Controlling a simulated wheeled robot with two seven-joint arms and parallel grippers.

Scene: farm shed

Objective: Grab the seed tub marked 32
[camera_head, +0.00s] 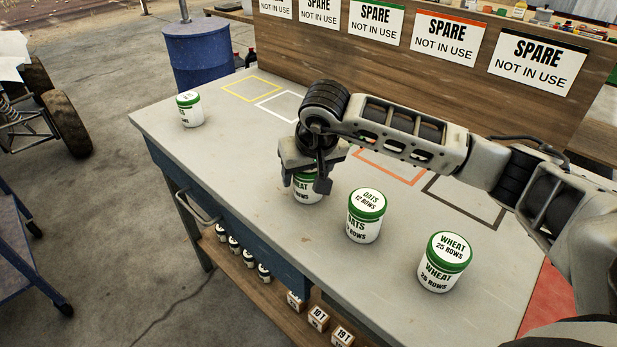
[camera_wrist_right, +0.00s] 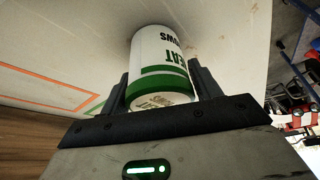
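Nearby stand a tub marked OATS 12 ROWS (camera_head: 364,222) and a tub marked WHEAT 25 ROWS (camera_head: 440,270). Another tub (camera_head: 190,112) at the far left has lettering too small to read. No 32 is legible. My left gripper is out of view.
The grey table (camera_head: 240,160) has coloured outlined squares and free room at its left. A wooden board with SPARE NOT IN USE signs (camera_head: 375,22) stands behind. Small bottles and numbered blocks (camera_head: 318,318) sit on the lower shelf. A blue barrel (camera_head: 198,55) stands behind the table.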

